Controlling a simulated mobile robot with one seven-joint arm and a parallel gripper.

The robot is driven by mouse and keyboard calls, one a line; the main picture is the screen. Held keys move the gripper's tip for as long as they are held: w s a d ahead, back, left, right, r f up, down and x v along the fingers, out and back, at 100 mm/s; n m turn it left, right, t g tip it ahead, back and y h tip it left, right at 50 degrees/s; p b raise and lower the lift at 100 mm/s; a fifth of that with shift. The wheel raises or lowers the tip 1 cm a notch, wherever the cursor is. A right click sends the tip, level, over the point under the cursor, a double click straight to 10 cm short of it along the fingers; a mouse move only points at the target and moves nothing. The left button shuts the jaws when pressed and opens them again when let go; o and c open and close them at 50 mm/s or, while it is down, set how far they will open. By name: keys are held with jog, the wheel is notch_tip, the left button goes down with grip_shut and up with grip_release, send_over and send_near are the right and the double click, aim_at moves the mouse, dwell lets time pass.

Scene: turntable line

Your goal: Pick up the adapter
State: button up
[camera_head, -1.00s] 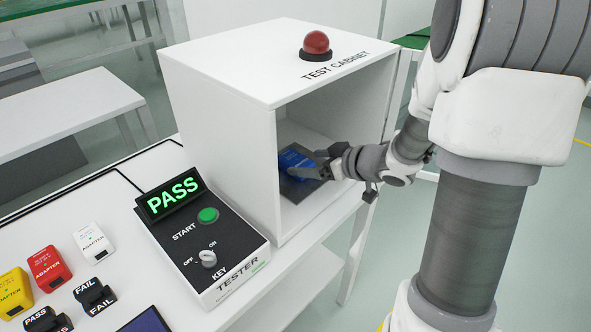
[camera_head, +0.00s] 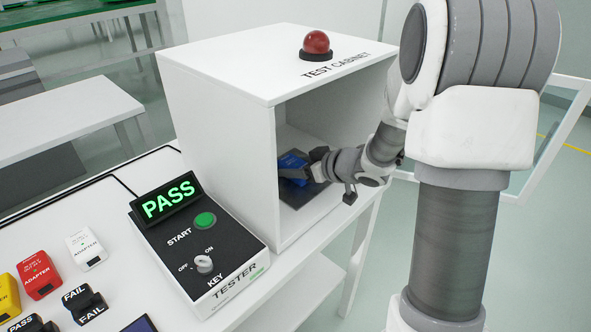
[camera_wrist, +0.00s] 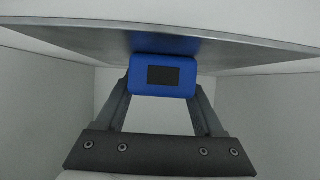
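A blue block with a dark window, which looks like an adapter (camera_head: 291,162), is inside the open white test cabinet, over a dark shiny plate (camera_head: 292,197). The same blue adapter shows in the wrist view (camera_wrist: 146,87) at the ends of the two fingers. My gripper (camera_head: 309,167) reaches into the cabinet from the right. In the wrist view my gripper (camera_wrist: 162,84) has one finger against each side of the adapter, with no gap showing. A blue reflection shows on the plate beside it; I cannot tell whether the adapter touches the plate.
The cabinet (camera_head: 222,125) has a red dome lamp (camera_head: 316,43) on top; its walls surround my gripper. The tester (camera_head: 222,262) beside it shows a green PASS sign (camera_head: 169,202). White (camera_head: 86,250), red (camera_head: 38,276) and yellow (camera_head: 8,298) adapters stand at the left.

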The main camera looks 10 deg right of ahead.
grip_shut()
